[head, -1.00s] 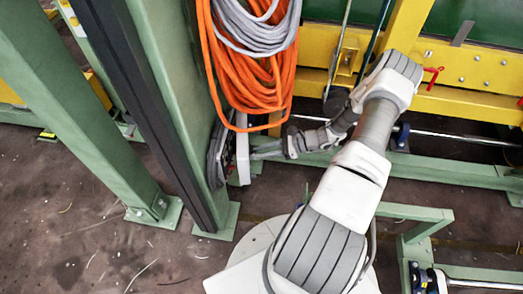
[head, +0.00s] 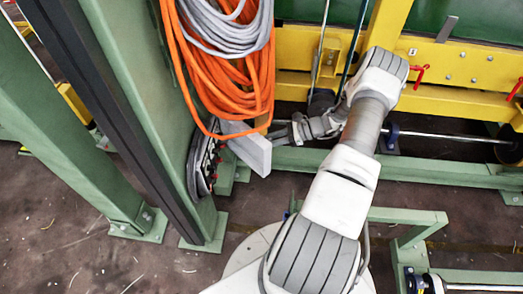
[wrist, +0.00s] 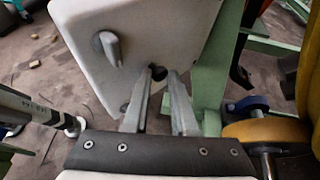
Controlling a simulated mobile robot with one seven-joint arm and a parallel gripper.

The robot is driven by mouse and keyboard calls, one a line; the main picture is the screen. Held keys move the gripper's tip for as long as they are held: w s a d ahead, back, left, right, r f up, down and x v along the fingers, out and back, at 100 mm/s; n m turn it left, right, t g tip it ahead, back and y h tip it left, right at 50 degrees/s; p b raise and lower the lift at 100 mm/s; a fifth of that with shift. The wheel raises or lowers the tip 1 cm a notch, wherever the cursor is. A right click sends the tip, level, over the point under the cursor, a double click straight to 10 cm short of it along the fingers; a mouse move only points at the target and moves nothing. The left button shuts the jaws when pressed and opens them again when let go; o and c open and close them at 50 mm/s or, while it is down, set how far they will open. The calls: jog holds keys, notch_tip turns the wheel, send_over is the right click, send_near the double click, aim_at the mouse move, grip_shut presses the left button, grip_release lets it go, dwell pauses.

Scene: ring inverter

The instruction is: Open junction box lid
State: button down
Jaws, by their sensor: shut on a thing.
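The junction box (head: 203,165) is mounted on the side of the green column, with dark insides and small red parts showing. Its pale grey lid (head: 250,148) stands swung out from the box, toward my gripper (head: 285,132). In the wrist view the lid (wrist: 165,25) fills the top middle, with a grey latch-like knob (wrist: 110,48) on its face. The two fingers of my gripper (wrist: 160,76) reach the lid's lower edge near a dark round part and are shut on it. The exact contact is partly hidden by the fingers.
Coiled orange cables (head: 225,75) and grey cables (head: 228,30) hang just above the lid. The green column (head: 150,110) stands to the left. Yellow beams (head: 450,103) and a green frame rail (head: 440,172) lie behind my arm. Brown floor is open at lower left.

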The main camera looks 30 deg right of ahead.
jog(key=shift+w+d+b, duration=0.2)
jog(key=shift+w+b, duration=0.25)
jog(key=shift+w, duration=0.85)
jog(key=shift+a, duration=0.1)
jog(key=c, duration=1)
grip_release()
jog(key=o, duration=0.3)
jog(key=shift+w, duration=0.1)
jog(key=p+v, duration=0.3)
jog(key=v, duration=1.5)
jog(key=shift+s+p, duration=0.25)
jog(key=shift+p, duration=0.05)
jog(key=shift+f, duration=0.15)
